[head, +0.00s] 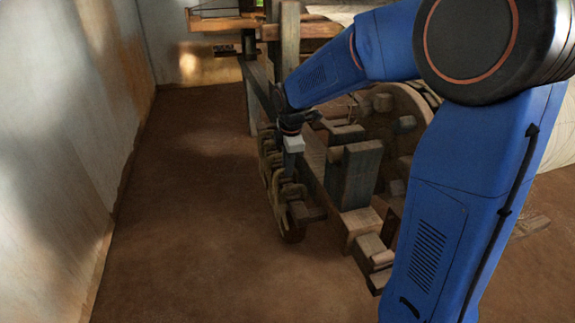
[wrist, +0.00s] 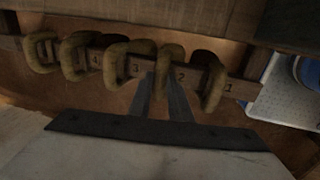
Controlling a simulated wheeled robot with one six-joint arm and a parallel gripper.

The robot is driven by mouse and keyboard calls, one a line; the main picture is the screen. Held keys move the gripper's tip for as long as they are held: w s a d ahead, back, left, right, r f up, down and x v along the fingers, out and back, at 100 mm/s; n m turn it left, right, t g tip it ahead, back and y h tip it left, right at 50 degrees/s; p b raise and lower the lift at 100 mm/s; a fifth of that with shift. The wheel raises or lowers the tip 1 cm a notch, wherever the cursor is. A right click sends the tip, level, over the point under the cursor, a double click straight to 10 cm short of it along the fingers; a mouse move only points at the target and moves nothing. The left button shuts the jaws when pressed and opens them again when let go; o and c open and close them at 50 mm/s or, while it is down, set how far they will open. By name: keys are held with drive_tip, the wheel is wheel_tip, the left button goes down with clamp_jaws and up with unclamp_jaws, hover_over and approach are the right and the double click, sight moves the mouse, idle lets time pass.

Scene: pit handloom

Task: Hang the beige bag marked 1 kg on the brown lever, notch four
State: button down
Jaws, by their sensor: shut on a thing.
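The brown lever (wrist: 232,89) crosses the upper part of the wrist view, with numbers 1 to 4 running from right to left. Several thick beige-brown loops (wrist: 81,56) sit around it along its length. My gripper (wrist: 164,78) points at the lever between numbers 2 and 3, its fingers shut at a beige loop (wrist: 172,60) there. I take this loop for part of the beige bag; no 1 kg mark can be read. In the head view, my gripper (head: 291,165) is low beside the loom, among the row of loops (head: 274,188). The fingers partly hide the contact.
The wooden loom frame (head: 358,175) with its blocks and a large round wheel (head: 400,105) stands close on the right of my gripper. The earthen floor (head: 190,220) to the left is clear up to the pale wall (head: 60,120).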

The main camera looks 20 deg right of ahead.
drive_tip(key=c, duration=1.6)
unclamp_jaws()
drive_tip(key=shift+f, duration=0.15)
drive_tip(key=shift+o, duration=0.2)
